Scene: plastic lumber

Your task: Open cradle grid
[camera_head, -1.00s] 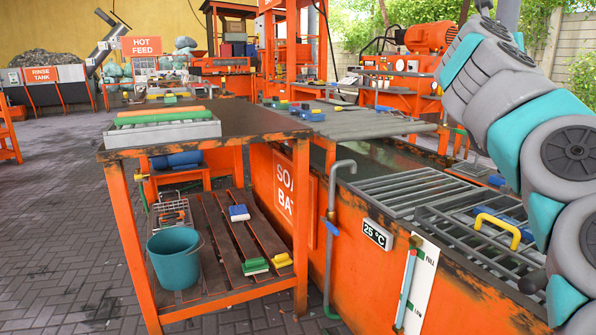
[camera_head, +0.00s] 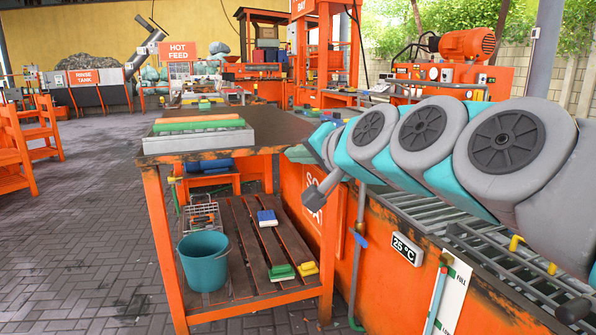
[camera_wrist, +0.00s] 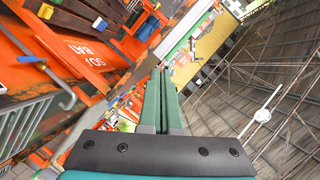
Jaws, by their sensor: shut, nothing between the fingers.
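The cradle grid (camera_head: 478,243) is a dark metal grid lying flat on top of the orange soak bath (camera_head: 345,262), at the right of the head view. Its yellow handle (camera_head: 516,243) shows only in part, because my arm covers the rest. My gripper (camera_wrist: 162,72) is shut and empty in the wrist view, its two green fingers side by side. It points away from the grid, toward the yard and the roof. In the head view my arm stretches left across the bath, above the grid and not touching it as far as I can see.
An orange bench (camera_head: 158,152) stands left of the bath with a tray (camera_head: 196,137) on top and a teal bucket (camera_head: 204,262) below. A bent grey pipe (camera_head: 361,215) rises at the bath's near side. Open paving (camera_head: 85,230) lies at the left.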

